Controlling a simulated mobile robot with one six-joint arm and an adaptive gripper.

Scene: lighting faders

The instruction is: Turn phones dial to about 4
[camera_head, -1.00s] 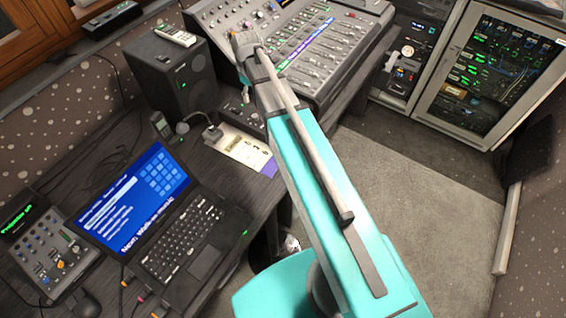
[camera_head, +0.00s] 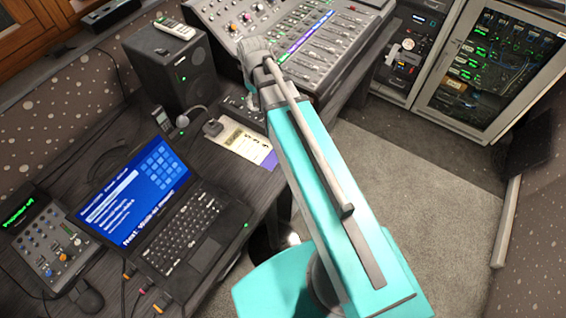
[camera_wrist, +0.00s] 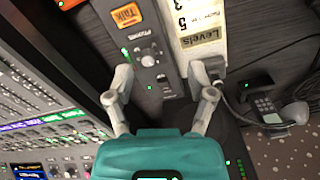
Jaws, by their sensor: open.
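The phones dial (camera_wrist: 148,60) is a small knob on a narrow dark box, beside the label "Phones" in the wrist view. The scale is too small to read its setting. An orange Talk button (camera_wrist: 126,14) and a small green light sit on the same box. My gripper (camera_wrist: 161,72) is open and empty. Its two grey fingers point toward the box, one on each side of the dial's line, and the dial shows between and just beyond the tips. I cannot tell any contact. In the head view the box (camera_head: 238,110) is partly hidden by my arm.
A large mixing console (camera_head: 318,50) with faders lies close beside the box. A labelled paper sheet (camera_head: 240,141), a black speaker (camera_head: 165,75), a handset (camera_wrist: 266,105) and an open laptop (camera_head: 178,238) are also on the desk.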

